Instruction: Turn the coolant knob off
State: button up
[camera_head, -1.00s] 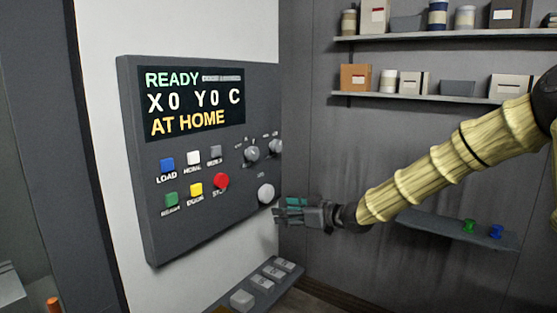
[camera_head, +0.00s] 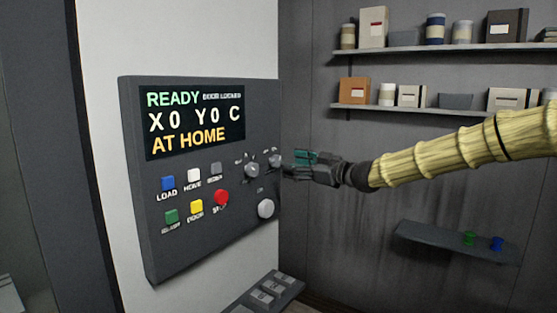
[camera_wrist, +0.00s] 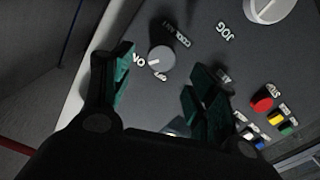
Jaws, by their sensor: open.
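The coolant knob (camera_wrist: 162,58) is a round grey knob in the wrist view, with a label partly readable as coolant beside it. Its pale pointer mark appears to face the ON label (camera_wrist: 139,58). In the head view it is the right knob (camera_head: 275,160) of the upper pair on the control panel (camera_head: 215,250). My gripper (camera_head: 299,158) is open just right of it. In the wrist view the green fingertips (camera_wrist: 163,85) are spread with the knob seen between them. I cannot tell any contact.
A second knob (camera_head: 252,170) sits close left of the coolant knob. A larger round knob (camera_head: 265,208) is below, marked JOG in the wrist view. Coloured buttons, including a red stop button (camera_head: 221,198), are further left. Wall shelves (camera_head: 440,50) stand behind my arm.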

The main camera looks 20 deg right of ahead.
aim_at(279, 161)
jog(key=shift+p+x, duration=0.95)
jog(key=shift+x, duration=2.25)
jog(key=shift+s, duration=0.1)
jog(key=c, duration=1)
jog(key=shift+c, duration=0.2)
